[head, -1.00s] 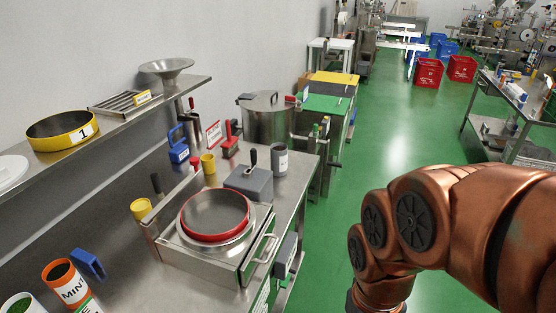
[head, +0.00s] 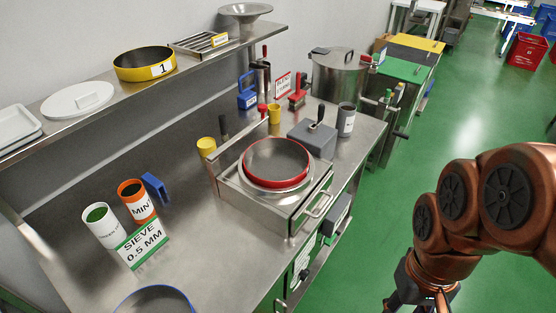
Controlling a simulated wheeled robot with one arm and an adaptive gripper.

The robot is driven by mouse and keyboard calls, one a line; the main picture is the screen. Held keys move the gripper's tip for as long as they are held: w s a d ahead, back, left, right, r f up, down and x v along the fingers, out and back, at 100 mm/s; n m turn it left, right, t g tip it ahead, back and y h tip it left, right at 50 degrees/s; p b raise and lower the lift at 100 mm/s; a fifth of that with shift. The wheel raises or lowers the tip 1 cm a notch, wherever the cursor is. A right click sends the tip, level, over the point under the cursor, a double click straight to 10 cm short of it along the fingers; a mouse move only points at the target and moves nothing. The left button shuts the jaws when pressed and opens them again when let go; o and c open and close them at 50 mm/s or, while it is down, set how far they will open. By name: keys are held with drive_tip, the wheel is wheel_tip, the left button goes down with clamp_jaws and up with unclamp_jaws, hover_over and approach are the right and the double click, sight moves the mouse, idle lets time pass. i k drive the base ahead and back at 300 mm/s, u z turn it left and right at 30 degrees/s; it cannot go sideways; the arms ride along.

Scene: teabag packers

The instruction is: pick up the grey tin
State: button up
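The grey tin (head: 346,121) is a small upright cylinder with a pale label and a dark top. It stands on the steel bench near its far right edge, beside a grey block with a black handle (head: 314,138). My gripper (head: 418,307) is at the bottom of the head view, right of the bench and well apart from the tin. Its lower part is cut off by the frame edge, so its fingertips and opening are hidden.
A red-rimmed sieve (head: 275,183) sits on a steel box in front of the tin. A large lidded pot (head: 338,78) stands behind it. Orange (head: 137,200) and white (head: 101,225) tins are at left. Green floor (head: 385,215) right of the bench is clear.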

sight(345, 120)
drive_tip(key=z, duration=1.4)
drive_tip(key=i, duration=0.7)
drive_tip(key=u, duration=2.35)
